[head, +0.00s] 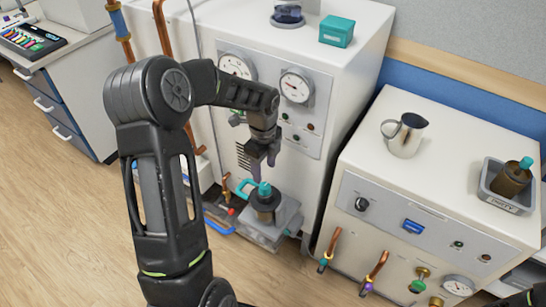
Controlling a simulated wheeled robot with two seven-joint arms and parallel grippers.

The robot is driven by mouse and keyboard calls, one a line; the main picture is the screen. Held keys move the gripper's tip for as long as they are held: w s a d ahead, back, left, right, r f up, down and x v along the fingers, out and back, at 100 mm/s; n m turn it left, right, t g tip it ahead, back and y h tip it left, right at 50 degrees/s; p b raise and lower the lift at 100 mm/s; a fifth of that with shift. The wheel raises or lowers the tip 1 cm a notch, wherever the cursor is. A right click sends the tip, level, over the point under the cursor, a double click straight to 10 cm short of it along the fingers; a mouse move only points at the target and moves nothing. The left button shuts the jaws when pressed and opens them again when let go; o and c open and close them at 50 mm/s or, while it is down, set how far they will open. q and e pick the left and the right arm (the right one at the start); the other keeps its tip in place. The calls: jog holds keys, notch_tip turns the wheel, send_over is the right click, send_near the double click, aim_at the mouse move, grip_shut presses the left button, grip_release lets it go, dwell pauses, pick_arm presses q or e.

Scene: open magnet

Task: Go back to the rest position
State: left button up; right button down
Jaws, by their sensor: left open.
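My left arm comes in from the lower left of the head view, bends at the elbow and reaches right. Its gripper (263,168) points down, open, in front of the tall white cabinet (335,110) with gauges. Just below the fingers is a dark brown canister (266,208) with a teal handle (258,188) on top. The canister stands upright on a grey metal block (272,233). The gap between fingers and handle is small, and I cannot tell whether they touch. My right gripper is not in view; only a dark piece of arm shows at the lower right corner.
A lower white cabinet (440,150) at right bears a metal jug (404,134) and a grey tray (490,190) with a brown bottle (511,178). Copper pipes with valve handles (374,272) stick out of its front. A teal box (336,31) sits on the tall cabinet. Wooden floor is clear at left.

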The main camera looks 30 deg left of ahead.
pick_arm(q)
jog(key=d+f+n+t+h+p, duration=0.1)
jog(key=d+f+n+t+h, duration=0.1)
jog(key=d+f+n, duration=0.5)
jog(key=d+f+n+t+h+p, duration=0.1)
jog(key=d+f+n+t+p, duration=0.1)
jog(key=d+n, duration=0.8)
jog(key=s+d+f+n+g+p, duration=0.1)
jog(key=s+d+f+p, duration=0.1)
jog(key=s+d, duration=0.4)
jog(key=s+d+f+n+g+h+p, duration=0.1)
jog(key=s+d, duration=0.6)
jog(key=s, duration=0.7)
jog(key=shift+f+n+g+p, duration=0.45)
jog(key=shift+f+g, duration=0.1)
jog(key=shift+g, duration=0.15)
jog(key=shift+s, duration=0.1)
